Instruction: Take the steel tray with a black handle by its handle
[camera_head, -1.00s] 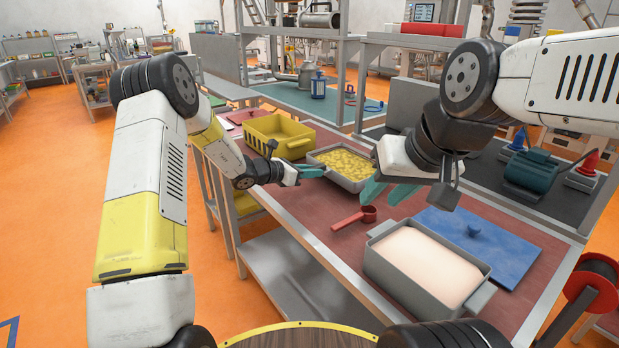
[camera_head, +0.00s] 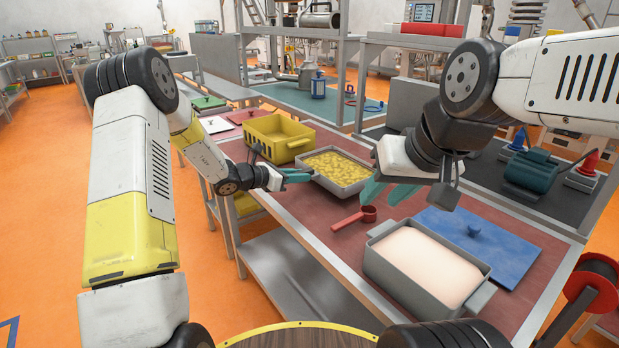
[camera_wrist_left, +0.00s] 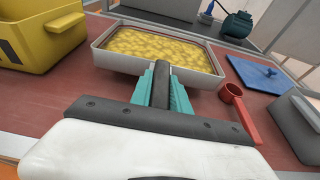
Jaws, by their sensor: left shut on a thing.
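The steel tray (camera_head: 345,187) is a shallow grey pan filled with yellow pieces, over the middle of the red table top. Its black handle (camera_wrist_left: 161,86) points towards me in the left wrist view. My left gripper (camera_head: 305,176) is shut on this handle, with one teal finger on each side of it near the tray wall. Whether the tray rests on the table or is slightly raised, I cannot tell. My right gripper (camera_head: 387,191) is open and empty, in front of the tray and above the table.
A yellow crate (camera_head: 289,152) stands just left of the tray. A red scoop (camera_head: 368,213) lies to its right front. A grey bin (camera_head: 400,283) with pale contents and a blue lid (camera_head: 510,255) are at the right. Bare table shows at the front left.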

